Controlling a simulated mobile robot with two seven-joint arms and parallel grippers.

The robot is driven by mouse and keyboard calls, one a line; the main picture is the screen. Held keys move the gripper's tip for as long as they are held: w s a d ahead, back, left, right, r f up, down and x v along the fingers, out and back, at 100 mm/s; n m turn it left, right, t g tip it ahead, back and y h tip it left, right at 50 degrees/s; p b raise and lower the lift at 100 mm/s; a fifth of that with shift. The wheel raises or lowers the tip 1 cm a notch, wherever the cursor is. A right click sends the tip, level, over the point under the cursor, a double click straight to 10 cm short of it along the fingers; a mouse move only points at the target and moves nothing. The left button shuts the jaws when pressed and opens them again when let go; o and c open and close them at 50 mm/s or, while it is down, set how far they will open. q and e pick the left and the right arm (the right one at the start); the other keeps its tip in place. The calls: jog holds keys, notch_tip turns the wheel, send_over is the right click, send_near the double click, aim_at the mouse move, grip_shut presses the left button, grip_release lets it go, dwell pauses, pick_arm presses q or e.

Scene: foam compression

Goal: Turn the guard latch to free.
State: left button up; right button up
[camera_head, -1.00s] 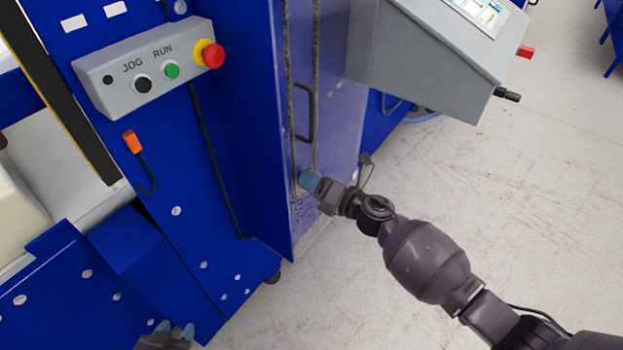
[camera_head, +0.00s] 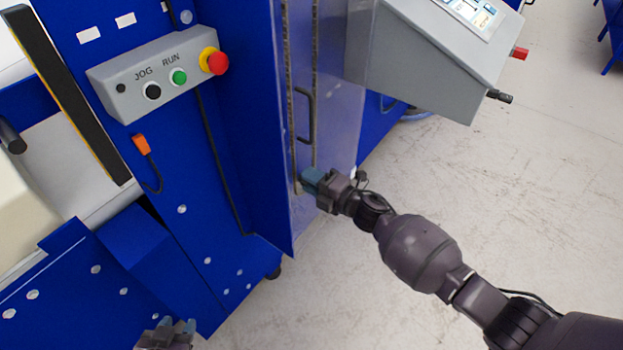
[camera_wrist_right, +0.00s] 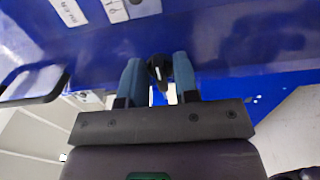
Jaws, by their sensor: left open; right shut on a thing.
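The guard latch (camera_wrist_right: 160,70) is a small black knob with a white mark on the blue guard door (camera_head: 338,120). In the right wrist view it sits between the two blue fingers of my right gripper (camera_wrist_right: 159,82), which is shut on it. In the head view my right gripper (camera_head: 312,178) is at the lower part of the door, and its fingers hide the latch. My left gripper (camera_head: 178,328) is open and empty at the bottom edge of the head view, low in front of the blue machine, away from the latch.
A dark door handle (camera_head: 305,115) stands out above my right gripper and also shows in the right wrist view (camera_wrist_right: 32,84). A button panel (camera_head: 160,78) with a red stop button is at the left. A grey console (camera_head: 425,60) juts out at the right. The floor is clear.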

pick_arm(q)
jog(key=shift+w+d+r, duration=0.1)
jog(key=shift+w+r, duration=0.3)
jog(key=shift+w, duration=0.05)
pick_arm(e)
jog(key=o, duration=0.6)
pick_arm(q)
jog(key=shift+r+p, duration=0.3)
jog(key=shift+r, duration=0.05)
pick_arm(e)
jog(key=v, duration=1)
jog(key=shift+s+d, duration=0.25)
jog(key=shift+d, duration=0.05)
pick_arm(q)
jog(key=shift+w, duration=0.1)
pick_arm(e)
jog(key=shift+w, duration=0.1)
